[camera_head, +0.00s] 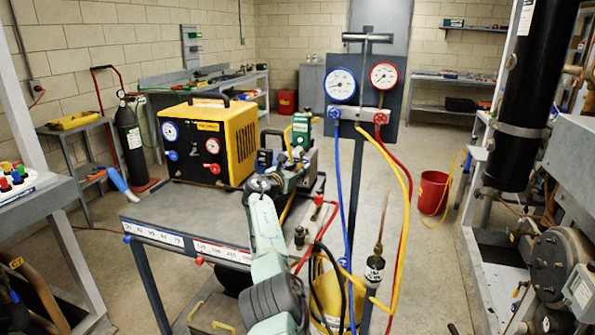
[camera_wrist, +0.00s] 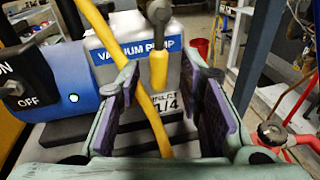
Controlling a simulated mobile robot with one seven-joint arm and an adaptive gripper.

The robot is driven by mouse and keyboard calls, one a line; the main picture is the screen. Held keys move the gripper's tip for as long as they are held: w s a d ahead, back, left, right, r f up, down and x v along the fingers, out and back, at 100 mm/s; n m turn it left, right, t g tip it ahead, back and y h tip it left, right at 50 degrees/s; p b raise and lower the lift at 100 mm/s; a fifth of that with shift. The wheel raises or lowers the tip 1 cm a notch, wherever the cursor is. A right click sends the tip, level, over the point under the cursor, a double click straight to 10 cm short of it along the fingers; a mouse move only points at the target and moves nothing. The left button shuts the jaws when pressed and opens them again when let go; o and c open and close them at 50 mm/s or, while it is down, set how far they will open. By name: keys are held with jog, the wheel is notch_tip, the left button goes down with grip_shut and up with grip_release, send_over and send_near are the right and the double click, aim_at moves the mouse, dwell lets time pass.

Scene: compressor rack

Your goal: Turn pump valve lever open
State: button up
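The vacuum pump (camera_wrist: 105,40), a grey housing with a blue "VACUUM PUMP" label, stands ahead in the wrist view. A lever with a yellow handle (camera_wrist: 159,70) hangs down from a dark grey round valve part (camera_wrist: 159,12) in front of it. My gripper (camera_wrist: 163,78) is open, with its purple-padded fingers on either side of the lever handle. A gap shows between the handle and both pads. In the head view my gripper (camera_head: 287,176) is at the pump (camera_head: 308,160) on the cart, and the lever is hard to make out.
A yellow hose (camera_wrist: 140,95) runs diagonally between my fingers beside the lever. A blue motor with an ON/OFF switch (camera_wrist: 27,85) is at left. A yellow-black machine (camera_head: 215,140) shares the cart (camera_head: 190,208). The gauge manifold (camera_head: 358,113) with hanging hoses stands close at right.

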jog(key=shift+s+a, duration=0.1)
jog(key=shift+s+a, duration=0.3)
jog(key=shift+s, duration=0.05)
jog(key=v, duration=1)
jog(key=shift+s, duration=0.45)
jog(key=shift+r, duration=0.1)
